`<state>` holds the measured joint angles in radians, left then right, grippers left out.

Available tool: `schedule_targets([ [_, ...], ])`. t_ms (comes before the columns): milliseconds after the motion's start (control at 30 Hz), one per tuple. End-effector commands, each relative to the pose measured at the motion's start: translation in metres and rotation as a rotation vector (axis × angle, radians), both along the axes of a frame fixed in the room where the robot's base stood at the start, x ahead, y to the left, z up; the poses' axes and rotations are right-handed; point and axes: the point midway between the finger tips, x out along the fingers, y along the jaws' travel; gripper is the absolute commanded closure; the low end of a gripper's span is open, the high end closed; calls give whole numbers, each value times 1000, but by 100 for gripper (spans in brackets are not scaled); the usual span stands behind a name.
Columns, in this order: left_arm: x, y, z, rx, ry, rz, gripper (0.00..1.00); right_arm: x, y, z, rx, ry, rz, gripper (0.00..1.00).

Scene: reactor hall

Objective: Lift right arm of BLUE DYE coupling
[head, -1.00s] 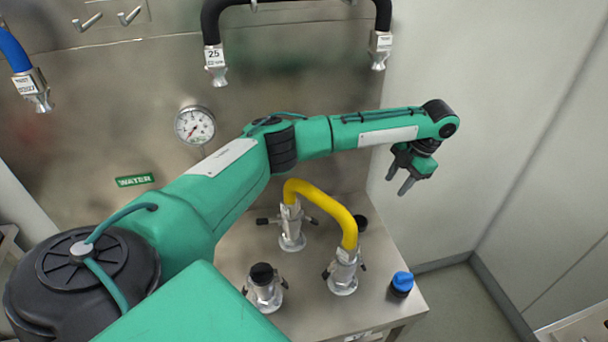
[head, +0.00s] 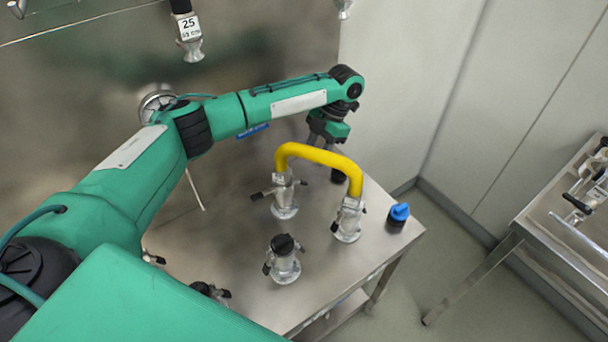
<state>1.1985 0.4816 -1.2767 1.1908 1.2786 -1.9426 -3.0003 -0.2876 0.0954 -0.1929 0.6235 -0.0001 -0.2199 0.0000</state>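Several metal couplings with dark side arms stand on the steel table (head: 345,280). A yellow hose (head: 318,155) joins the back coupling (head: 284,200) and the right coupling (head: 347,222). A black-capped coupling (head: 284,264) stands in front, and another (head: 210,291) is mostly hidden by my arm. No BLUE DYE lettering is readable, so I cannot tell which coupling it names. My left gripper (head: 320,142) hangs behind and above the yellow hose, with its fingers apart and empty, touching no coupling. My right gripper is out of view.
A blue cap (head: 399,213) sits at the table's right edge. A blue label (head: 252,131) is on the steel wall behind my arm. A hose end marked 25 (head: 190,38) hangs above. A second table (head: 575,230) with metal parts stands right, beyond open floor.

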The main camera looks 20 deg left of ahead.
Motion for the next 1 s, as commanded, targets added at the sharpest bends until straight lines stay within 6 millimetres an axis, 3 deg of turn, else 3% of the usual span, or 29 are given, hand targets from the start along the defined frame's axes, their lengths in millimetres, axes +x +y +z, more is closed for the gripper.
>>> schedule_targets([
  [200, -16, 10, -40, 2, 1, 2, 60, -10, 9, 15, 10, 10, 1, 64],
  [400, -26, 15, -69, 0, 0, 1, 60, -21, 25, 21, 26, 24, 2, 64],
  [600, -29, 17, -81, 0, -1, 1, 60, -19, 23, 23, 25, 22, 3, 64],
  [867, -29, 18, -82, 0, -2, 1, 60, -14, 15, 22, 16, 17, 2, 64],
  [1000, -29, 18, -82, 1, -2, 1, 88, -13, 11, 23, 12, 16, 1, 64],
])
